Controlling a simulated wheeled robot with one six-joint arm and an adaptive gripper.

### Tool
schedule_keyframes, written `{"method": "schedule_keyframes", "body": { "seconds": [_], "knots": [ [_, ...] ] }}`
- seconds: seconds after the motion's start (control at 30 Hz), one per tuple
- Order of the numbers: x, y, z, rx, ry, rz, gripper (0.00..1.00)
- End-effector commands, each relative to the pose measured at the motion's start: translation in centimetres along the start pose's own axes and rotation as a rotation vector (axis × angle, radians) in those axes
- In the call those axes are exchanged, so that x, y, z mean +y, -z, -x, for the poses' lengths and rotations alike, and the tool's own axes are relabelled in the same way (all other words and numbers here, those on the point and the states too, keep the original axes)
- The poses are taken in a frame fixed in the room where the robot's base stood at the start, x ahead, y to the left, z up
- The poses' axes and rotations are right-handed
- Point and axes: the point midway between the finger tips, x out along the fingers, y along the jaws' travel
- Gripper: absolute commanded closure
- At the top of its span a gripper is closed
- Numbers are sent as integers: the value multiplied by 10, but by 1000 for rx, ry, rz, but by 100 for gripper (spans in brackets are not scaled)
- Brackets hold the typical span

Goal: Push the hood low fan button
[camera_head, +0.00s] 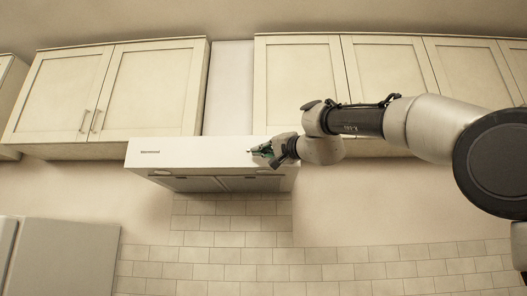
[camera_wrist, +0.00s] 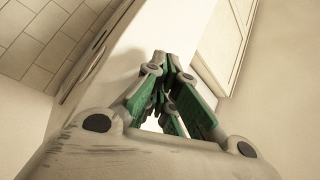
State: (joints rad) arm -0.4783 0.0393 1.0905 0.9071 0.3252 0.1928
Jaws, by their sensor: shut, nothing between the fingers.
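The range hood (camera_head: 195,153) is a wide pale box below the upper cabinets, with a dark underside (camera_head: 215,183). My gripper (camera_head: 251,151) is at the right part of its front face, with green-padded fingers shut and empty. In the wrist view, the shut fingertips (camera_wrist: 165,60) point at the pale hood front (camera_wrist: 140,45). I cannot tell whether the tips touch the face. The low fan button cannot be made out; my gripper covers part of the hood's right front.
Cream upper cabinets (camera_head: 100,90) hang left of the hood, and more cabinets (camera_head: 300,85) hang above and right of it, close to my arm. White tiles (camera_head: 220,240) cover the wall below. A grey panel (camera_head: 62,258) stands at lower left. The space below the hood is clear.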

Motion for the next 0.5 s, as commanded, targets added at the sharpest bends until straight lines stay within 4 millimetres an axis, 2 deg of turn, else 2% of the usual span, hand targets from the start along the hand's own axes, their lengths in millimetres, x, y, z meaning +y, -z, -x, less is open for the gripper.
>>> {"method": "schedule_keyframes", "body": {
  "seconds": [0.5],
  "knots": [
    [-4, -4, 5, 0, 1, 0, 100]
  ]
}}
